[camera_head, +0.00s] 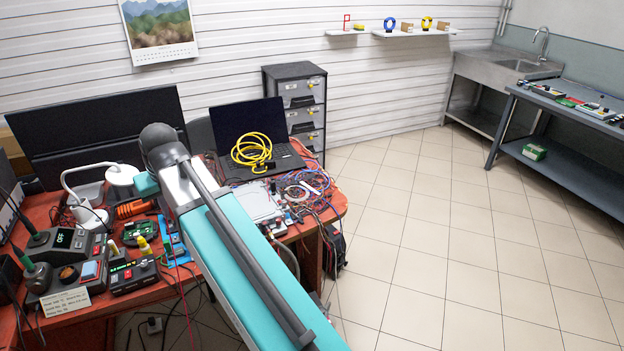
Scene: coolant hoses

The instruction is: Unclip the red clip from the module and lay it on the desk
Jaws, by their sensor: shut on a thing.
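My arm stretches from the bottom of the picture up over the desk (95,305) and covers its middle part. My gripper is not visible; the arm hides that area. I cannot make out a red clip anywhere. No module can be picked out for certain. A pale grey flat unit (257,203) lies on the desk just right of my arm, beside tangled red and blue wires (308,188). A green circuit board (140,232) lies left of my arm.
A laptop (248,135) with a coiled yellow cable (251,150) stands at the back. A soldering station (68,255) and a black meter box (133,275) crowd the left. A drawer cabinet (297,95) stands behind. The tiled floor (450,240) at right is clear.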

